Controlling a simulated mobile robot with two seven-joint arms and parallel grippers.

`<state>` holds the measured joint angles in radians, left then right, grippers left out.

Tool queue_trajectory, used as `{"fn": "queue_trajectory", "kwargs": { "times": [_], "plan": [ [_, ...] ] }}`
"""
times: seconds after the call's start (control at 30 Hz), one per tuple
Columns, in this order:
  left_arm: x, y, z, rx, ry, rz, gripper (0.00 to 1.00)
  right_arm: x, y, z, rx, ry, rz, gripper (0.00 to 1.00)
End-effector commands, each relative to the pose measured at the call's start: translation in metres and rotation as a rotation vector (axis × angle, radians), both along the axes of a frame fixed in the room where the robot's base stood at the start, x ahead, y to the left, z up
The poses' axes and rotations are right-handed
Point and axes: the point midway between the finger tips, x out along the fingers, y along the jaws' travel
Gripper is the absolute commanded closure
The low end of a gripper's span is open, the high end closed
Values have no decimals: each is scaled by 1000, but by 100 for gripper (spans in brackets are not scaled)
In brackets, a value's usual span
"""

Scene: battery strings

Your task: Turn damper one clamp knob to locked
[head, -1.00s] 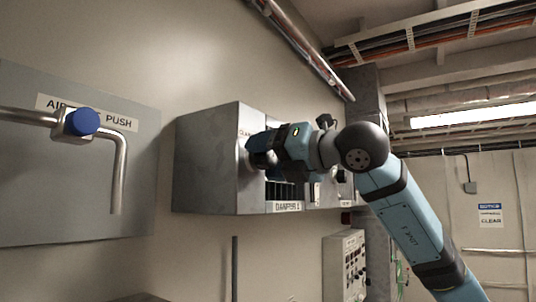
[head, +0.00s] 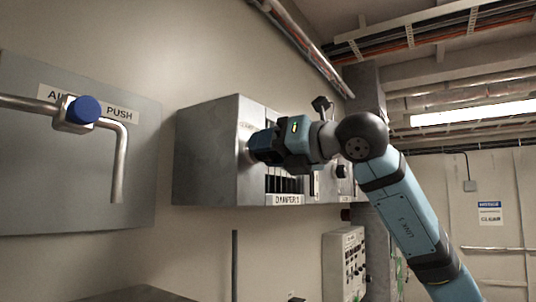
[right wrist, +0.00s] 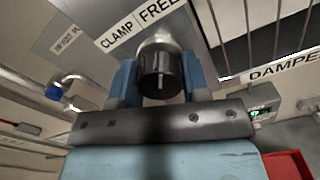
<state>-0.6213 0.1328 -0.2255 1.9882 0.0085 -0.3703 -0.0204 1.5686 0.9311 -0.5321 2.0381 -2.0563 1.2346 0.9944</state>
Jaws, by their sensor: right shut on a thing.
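The damper one clamp knob (right wrist: 160,72) is a round black knob with a pale line on its face, on a light metal collar. My right gripper (right wrist: 157,82) has its blue fingers on both sides of the knob and is shut on it. In the head view the right gripper (head: 258,148) reaches the left front part of the grey damper box (head: 206,160) and hides the knob. A "CLAMP | FREE" label (right wrist: 140,22) lies beside the knob, tilted in the wrist view. The "DAMPER 1" label (head: 288,199) is below dark slats. My left gripper is not in view.
A control box (head: 338,268) with several knobs hangs below the damper box. Conduit and cable trays run overhead.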

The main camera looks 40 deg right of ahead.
Motion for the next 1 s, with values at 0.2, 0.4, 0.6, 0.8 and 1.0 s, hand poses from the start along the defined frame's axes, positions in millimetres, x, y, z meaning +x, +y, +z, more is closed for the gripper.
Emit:
{"fn": "queue_trajectory", "kwargs": {
  "times": [0.2, 0.4, 0.6, 0.8, 1.0],
  "plan": [
    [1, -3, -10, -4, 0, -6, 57, 0, 0, -2, -183, -78, 0, 81],
    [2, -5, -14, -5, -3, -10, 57, 0, 0, -1, -359, -150, 0, 81],
    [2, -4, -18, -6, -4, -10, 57, 0, 0, 0, -535, -224, 0, 81],
    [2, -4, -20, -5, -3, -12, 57, 0, 0, 0, -710, -296, -1, 81],
    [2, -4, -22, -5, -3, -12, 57, 0, 0, 0, -884, -367, -1, 81]
  ]
}}
